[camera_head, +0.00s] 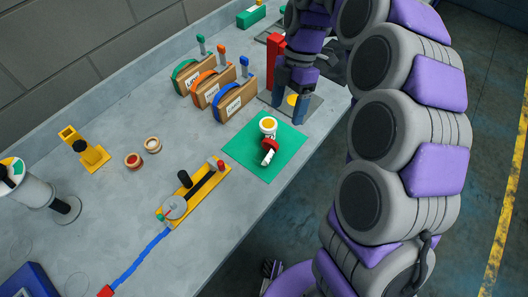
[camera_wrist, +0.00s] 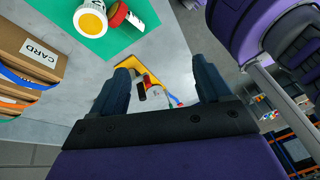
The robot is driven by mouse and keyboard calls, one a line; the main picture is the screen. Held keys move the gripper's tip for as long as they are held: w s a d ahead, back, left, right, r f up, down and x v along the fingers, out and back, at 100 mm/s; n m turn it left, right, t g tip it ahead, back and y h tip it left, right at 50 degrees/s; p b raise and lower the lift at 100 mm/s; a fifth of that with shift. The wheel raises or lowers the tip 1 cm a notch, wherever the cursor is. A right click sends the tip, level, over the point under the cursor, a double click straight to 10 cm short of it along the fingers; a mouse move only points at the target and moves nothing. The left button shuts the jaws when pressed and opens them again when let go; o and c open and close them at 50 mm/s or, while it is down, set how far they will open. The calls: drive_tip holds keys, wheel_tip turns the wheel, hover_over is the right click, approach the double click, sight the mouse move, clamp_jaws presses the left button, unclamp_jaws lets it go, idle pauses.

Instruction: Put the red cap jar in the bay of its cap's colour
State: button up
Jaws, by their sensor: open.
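The red cap jar (camera_head: 270,146) lies on its side on the green mat (camera_head: 245,147), its red cap toward the white jar with a yellow top (camera_head: 268,125). In the wrist view the red cap jar (camera_wrist: 118,14) is at the top, beside the yellow-topped jar (camera_wrist: 90,19).
A yellow lever fixture (camera_head: 195,194) lies in front of the mat. A green block (camera_head: 251,16) is at the far end. The table's right edge is near.

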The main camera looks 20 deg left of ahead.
drive_tip(key=w+a+f+n, duration=0.3)
drive_tip(key=a+n, duration=0.1)
drive_tip(key=n+b, duration=0.2)
approach(263, 152)
drive_tip(key=shift+h, duration=0.3)
drive_tip(key=x, duration=0.5)
drive_tip(key=shift+a+b+x, duration=0.15)
drive_tip(key=shift+x, duration=1.15)
drive_tip(key=shift+a+b+x, duration=0.1)
drive_tip(key=shift+b+x, duration=0.05)
drive_tip(key=shift+x, duration=1.1)
drive_tip(key=shift+w, duration=0.1)
drive_tip(key=shift+c, duration=0.3)
drive_tip(key=c, duration=1.2)
drive_tip(key=shift+r, duration=0.1)
